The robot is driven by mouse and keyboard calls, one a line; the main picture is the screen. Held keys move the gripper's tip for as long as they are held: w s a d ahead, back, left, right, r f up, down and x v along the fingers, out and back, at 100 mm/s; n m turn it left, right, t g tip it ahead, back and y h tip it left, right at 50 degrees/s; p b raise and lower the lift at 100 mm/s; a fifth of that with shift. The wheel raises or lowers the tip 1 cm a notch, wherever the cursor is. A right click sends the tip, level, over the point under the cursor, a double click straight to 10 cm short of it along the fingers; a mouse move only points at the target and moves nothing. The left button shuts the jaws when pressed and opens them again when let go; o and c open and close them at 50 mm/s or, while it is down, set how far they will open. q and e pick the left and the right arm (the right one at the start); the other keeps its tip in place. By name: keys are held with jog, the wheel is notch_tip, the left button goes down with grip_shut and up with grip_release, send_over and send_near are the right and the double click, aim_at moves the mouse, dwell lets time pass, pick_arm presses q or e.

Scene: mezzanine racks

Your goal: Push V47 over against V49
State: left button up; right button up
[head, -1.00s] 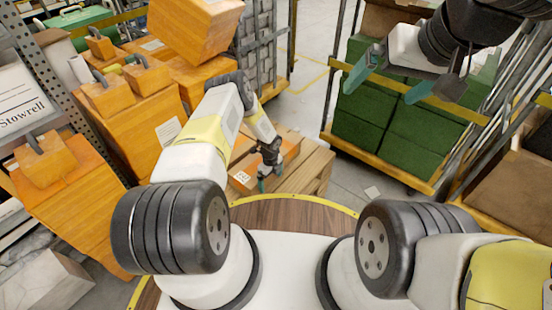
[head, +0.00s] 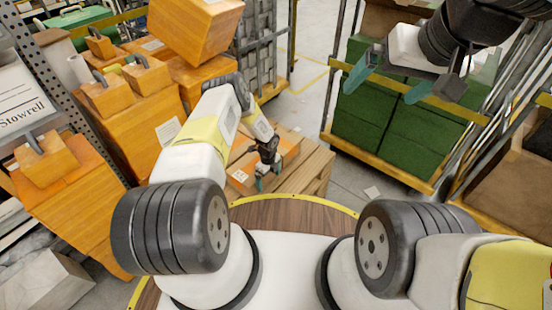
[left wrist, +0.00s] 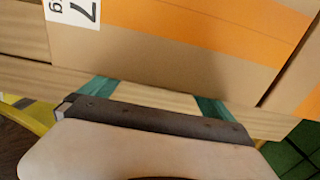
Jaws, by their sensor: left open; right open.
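A cardboard box with an orange band fills the upper part of the left wrist view (left wrist: 180,55). Its white label is cut off, showing only a "7" and a "g", so I cannot confirm it is V47. In the head view a box with a white label (head: 238,177) lies low on a wooden pallet, partly hidden by my left arm. My left gripper (head: 267,178) is open beside the boxes, its teal fingertips at the box's lower edge in the left wrist view (left wrist: 152,98); contact is unclear. V49 cannot be identified. My right gripper (head: 389,82) is open, empty and raised.
The wooden pallet (head: 313,174) stands beyond my round base. Another box edge (left wrist: 302,85) adjoins on the right in the left wrist view. Stacked orange cases (head: 135,128) stand at left. A cart of green crates (head: 365,120) stands at right. Grey floor lies between.

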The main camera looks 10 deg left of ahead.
pick_arm(q)
jog(key=shift+w+a, duration=0.2)
jog(key=shift+a, duration=0.2)
jog(key=shift+d, duration=0.15)
jog(key=shift+s+d, duration=0.8)
jog(key=shift+d, duration=0.35)
notch_tip(320, 180, up, 13)
dwell(0.5)
dwell(0.3)
